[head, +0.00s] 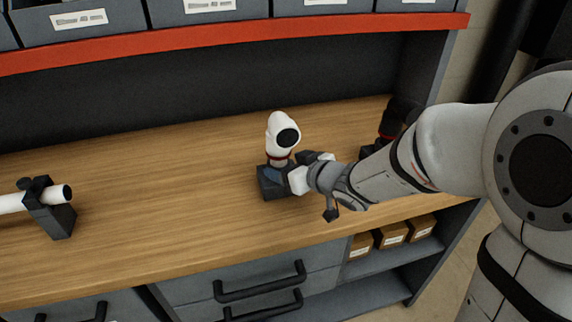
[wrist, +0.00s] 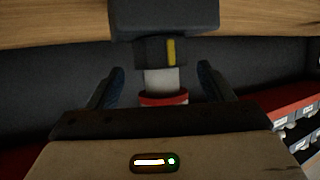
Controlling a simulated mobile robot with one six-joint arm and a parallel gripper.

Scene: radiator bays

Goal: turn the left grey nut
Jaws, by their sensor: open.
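The upright valve with a white head (head: 280,132), black cap and red ring stands on a dark block (head: 274,190) on the bench. It is the left of two upright valves. In the wrist view a dark grey nut (wrist: 150,52) with a yellow stripe sits between the block (wrist: 165,18) and a pale pipe. The red ring (wrist: 163,97) is nearer my palm. My gripper (wrist: 161,80) is open, its fingers on either side of the pipe with gaps, and the nut lies just beyond the fingertips. In the head view my gripper (head: 300,172) is beside the valve; the nut is not clear there.
A second dark valve (head: 396,118) stands to the right, partly behind my arm. At the left, a white pipe (head: 12,203) rests in a dark holder (head: 55,220). A red-edged shelf (head: 220,34) with bins hangs above. The wooden bench (head: 160,190) between is clear.

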